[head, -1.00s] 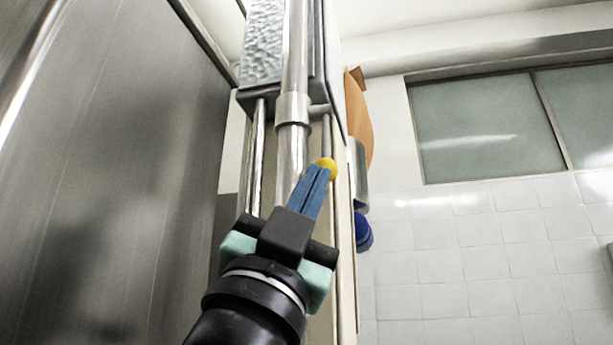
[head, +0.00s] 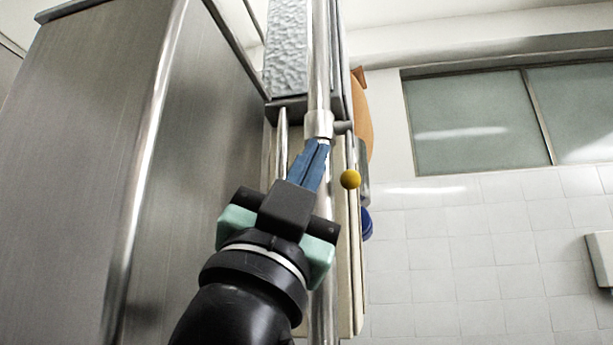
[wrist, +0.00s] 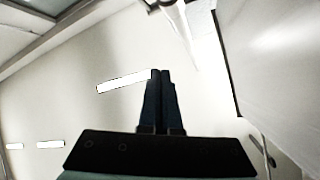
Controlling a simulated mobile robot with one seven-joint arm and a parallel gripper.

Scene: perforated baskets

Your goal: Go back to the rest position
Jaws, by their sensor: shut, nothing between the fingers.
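My gripper (head: 322,146) is raised in the middle of the head view, its two blue fingers pressed together and pointing up. Nothing is held between them. In the wrist view my gripper (wrist: 160,74) also shows with its dark fingers closed, pointing toward a pale ceiling. In the head view the fingers overlap a shiny vertical pipe (head: 318,60); I cannot tell how near they are to it. A yellow ball (head: 350,180) shows just right of the fingers, apart from them in the picture.
A tall steel cabinet (head: 85,150) fills the left side. Behind the pipe is a grey textured panel (head: 286,50). An orange-brown board (head: 362,115) and a blue round object (head: 367,224) show at its right edge. A tiled wall (head: 450,250) and window (head: 465,125) lie beyond.

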